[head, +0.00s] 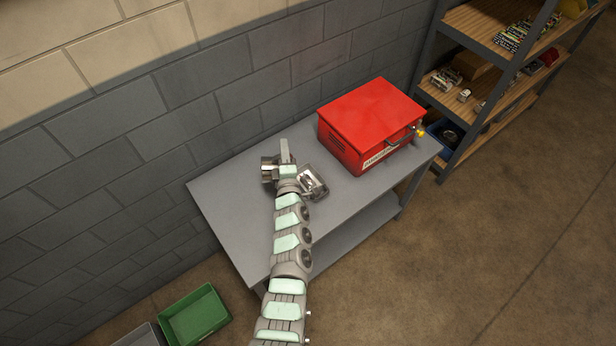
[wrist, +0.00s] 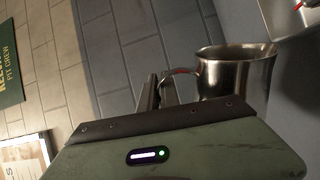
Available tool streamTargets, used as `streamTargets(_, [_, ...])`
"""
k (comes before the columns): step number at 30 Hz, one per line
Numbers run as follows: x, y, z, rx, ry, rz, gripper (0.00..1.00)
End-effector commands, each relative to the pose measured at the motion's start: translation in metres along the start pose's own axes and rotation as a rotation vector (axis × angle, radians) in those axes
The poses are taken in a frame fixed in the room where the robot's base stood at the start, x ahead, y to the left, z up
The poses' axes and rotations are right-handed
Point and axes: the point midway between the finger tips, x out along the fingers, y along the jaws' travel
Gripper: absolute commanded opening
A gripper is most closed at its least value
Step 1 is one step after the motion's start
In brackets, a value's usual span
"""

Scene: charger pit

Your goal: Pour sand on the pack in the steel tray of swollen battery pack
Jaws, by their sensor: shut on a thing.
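My gripper (wrist: 160,92) is shut on the handle of a steel cup (wrist: 238,75). In the head view the cup (head: 269,170) shows at the left of my gripper, above the grey table. The steel tray (head: 323,192) is on the table just right of my gripper, partly hidden by my arm. Something small lies in the tray; its details are too small to tell. In the wrist view a corner of the tray (wrist: 277,16) shows at the upper right, with a bit of red in it. The sand inside the cup is not visible.
A red metal box (head: 370,118) stands at the right of the grey table (head: 225,195). A shelf rack (head: 470,85) stands further right. A green bin (head: 195,316) is on the floor at the lower left. The brick wall runs behind the table, whose left part is clear.

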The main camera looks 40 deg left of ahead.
Motion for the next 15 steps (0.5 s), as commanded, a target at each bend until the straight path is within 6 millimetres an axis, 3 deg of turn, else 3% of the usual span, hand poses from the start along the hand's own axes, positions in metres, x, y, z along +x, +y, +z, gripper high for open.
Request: streamTargets(15, [0.0005,0.0051,0.0064,0.046,-0.002,0.001,0.00])
